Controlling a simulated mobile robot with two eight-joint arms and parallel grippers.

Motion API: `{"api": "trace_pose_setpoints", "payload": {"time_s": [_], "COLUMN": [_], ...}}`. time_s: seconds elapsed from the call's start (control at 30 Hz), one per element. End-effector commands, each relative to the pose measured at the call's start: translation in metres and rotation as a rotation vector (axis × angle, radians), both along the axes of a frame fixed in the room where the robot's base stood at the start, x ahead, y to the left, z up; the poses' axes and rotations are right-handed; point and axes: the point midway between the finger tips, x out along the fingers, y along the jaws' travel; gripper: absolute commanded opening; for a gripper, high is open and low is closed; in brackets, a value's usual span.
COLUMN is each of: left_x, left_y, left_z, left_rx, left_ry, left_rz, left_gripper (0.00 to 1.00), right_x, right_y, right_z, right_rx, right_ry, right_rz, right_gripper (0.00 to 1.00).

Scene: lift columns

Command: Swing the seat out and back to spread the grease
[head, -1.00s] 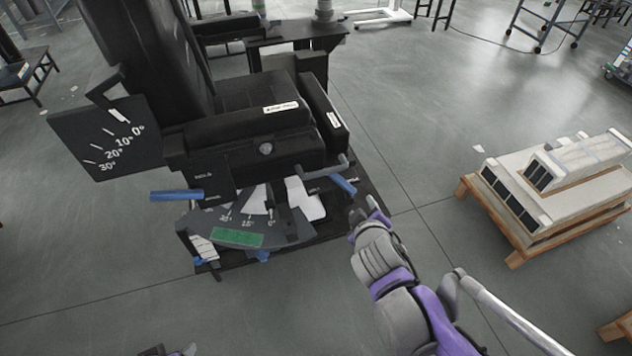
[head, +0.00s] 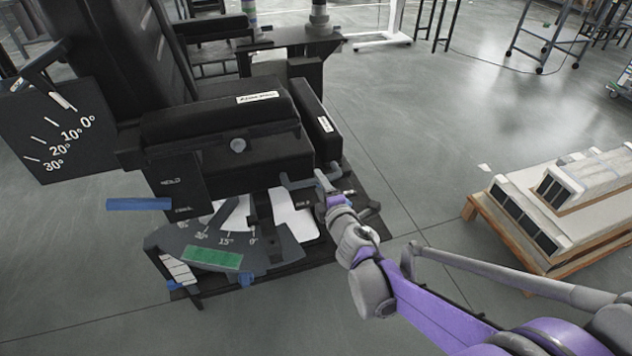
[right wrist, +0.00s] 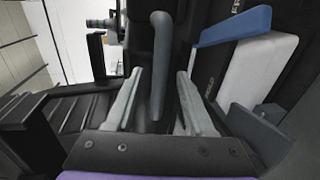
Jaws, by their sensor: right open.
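The black seat (head: 225,125) stands on a dark base at the left of the head view. A grey handle bar (right wrist: 160,60) sticks out from it. In the right wrist view, my open right gripper (right wrist: 159,75) has one finger on each side of this bar, with gaps visible. In the head view the right gripper (head: 322,180) is at the seat's front right corner and partly covers the handle. Below the seat is a grey angle scale (head: 225,245) with a green band. My left gripper is out of view.
A blue lever (head: 139,204) sticks out left of the seat. A tilt dial plate (head: 45,140) is beside the backrest. A wooden pallet with pale boxes (head: 540,250) stands at the right. The floor between seat and pallet is clear apart from my right arm.

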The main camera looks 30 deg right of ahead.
Motion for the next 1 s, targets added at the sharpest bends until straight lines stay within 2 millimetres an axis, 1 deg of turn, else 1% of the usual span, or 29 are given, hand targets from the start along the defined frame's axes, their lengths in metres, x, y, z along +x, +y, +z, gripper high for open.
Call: {"api": "trace_pose_setpoints", "payload": {"time_s": [0.03, 0.1, 0.2, 0.33, 0.57, 0.7, 0.77, 0.8, 0.87, 1.0], "left_x": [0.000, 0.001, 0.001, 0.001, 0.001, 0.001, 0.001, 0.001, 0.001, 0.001], "left_y": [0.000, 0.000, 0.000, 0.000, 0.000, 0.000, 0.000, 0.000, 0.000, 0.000], "left_z": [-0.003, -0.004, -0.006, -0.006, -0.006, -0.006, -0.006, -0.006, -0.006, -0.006], "left_rx": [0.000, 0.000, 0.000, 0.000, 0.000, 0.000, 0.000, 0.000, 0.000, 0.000], "left_ry": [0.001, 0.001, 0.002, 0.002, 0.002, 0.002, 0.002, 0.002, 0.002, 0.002], "left_rz": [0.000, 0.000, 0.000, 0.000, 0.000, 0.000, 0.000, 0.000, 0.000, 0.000], "left_gripper": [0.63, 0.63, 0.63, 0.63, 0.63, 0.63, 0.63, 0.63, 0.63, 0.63], "right_x": [0.008, 0.017, 0.024, 0.028, 0.029, 0.028, 0.028, 0.028, 0.028, 0.028], "right_y": [-0.002, -0.004, -0.006, -0.007, -0.007, -0.007, -0.007, -0.007, -0.007, -0.007], "right_z": [-0.003, -0.005, -0.006, -0.006, -0.006, -0.006, -0.006, -0.006, -0.006, -0.006], "right_rx": [0.000, 0.002, 0.000, 0.001, 0.001, 0.001, 0.001, 0.001, 0.001, 0.001], "right_ry": [0.001, 0.001, 0.001, 0.001, 0.000, 0.000, 0.000, 0.000, 0.000, 0.001], "right_rz": [0.000, 0.000, 0.000, 0.000, 0.000, 0.000, 0.000, 0.000, 0.000, 0.000], "right_gripper": [0.54, 0.54, 0.54, 0.54, 0.54, 0.28, 0.18, 0.10, 0.00, 0.00]}}
